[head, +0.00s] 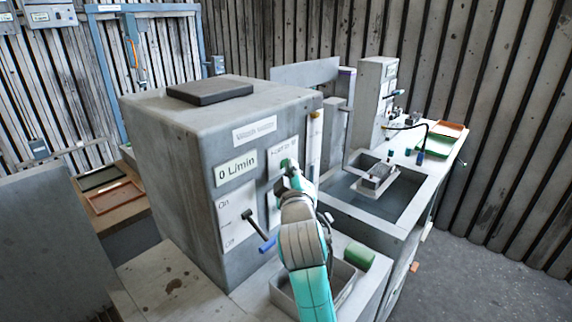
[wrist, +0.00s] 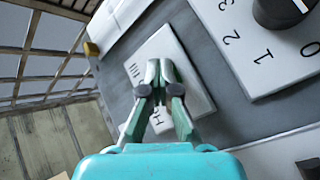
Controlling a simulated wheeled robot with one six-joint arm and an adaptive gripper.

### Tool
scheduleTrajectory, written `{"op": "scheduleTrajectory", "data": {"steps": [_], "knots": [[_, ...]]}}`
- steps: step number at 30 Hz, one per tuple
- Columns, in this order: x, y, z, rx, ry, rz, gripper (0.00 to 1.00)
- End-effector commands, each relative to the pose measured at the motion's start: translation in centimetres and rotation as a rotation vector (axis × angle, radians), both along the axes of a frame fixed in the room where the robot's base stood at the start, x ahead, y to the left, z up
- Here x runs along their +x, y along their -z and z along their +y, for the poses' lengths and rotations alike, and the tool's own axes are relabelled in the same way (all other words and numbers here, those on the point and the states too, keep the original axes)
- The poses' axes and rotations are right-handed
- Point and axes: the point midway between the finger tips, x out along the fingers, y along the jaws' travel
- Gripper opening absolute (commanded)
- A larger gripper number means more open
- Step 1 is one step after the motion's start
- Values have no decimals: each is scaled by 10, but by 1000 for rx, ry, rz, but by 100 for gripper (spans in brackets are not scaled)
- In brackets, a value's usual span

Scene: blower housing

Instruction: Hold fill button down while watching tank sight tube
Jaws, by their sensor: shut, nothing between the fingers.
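My gripper (head: 288,165) is shut and empty, its fingertips at the white fill plate (head: 275,153) on the front of the grey cabinet (head: 170,150). In the wrist view the shut fingers (wrist: 160,68) lie over the middle of the lettered plate (wrist: 195,85). The fill button itself is hidden behind the fingers, and I cannot tell whether they touch or press it. A pale upright tube (head: 314,150) with a yellow-orange top stands at the cabinet's right edge and looks like the sight tube. Its level is not readable.
A numbered dial (wrist: 285,12) is close by in the wrist view. A green cylinder (head: 359,256) lies right of my arm. A sink (head: 375,200) is further right.

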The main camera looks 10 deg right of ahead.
Motion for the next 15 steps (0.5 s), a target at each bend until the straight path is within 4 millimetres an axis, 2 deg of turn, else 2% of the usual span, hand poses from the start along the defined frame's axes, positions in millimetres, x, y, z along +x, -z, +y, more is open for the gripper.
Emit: {"op": "scheduleTrajectory", "data": {"steps": [15], "knots": [[-13, 0, -10, -1, 1, 1, 0]]}}
